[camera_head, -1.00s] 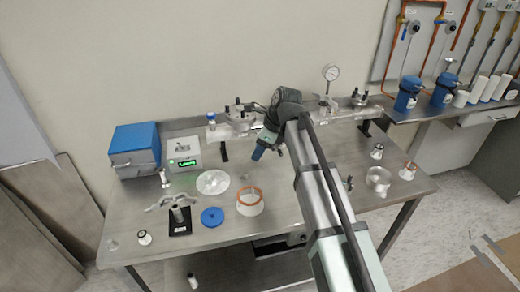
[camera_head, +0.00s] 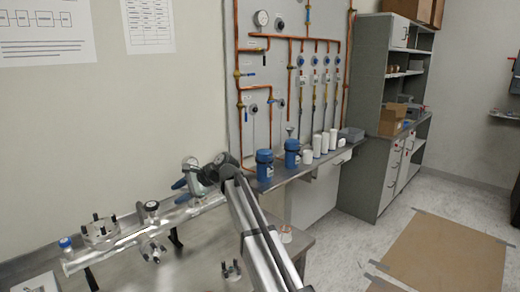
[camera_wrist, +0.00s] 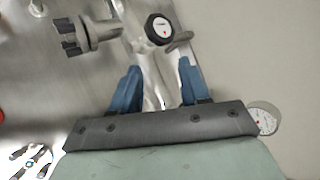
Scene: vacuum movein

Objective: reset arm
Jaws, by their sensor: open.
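My gripper (camera_head: 182,190) is at the end of my arm, over the back of the steel bench (camera_head: 190,270) in the head view. Its two blue fingers are spread. In the wrist view my gripper (camera_wrist: 160,82) is open, with a metal pipe (camera_wrist: 150,75) visible between the fingers. I cannot tell whether they touch it. In the head view the horizontal metal manifold (camera_head: 125,245) lies along the back of the bench, to the left of and below the gripper.
Blue containers (camera_head: 265,165) and white cylinders (camera_head: 317,145) stand on the side counter. A pipe panel (camera_head: 290,80) hangs behind. Floor is open at the right.

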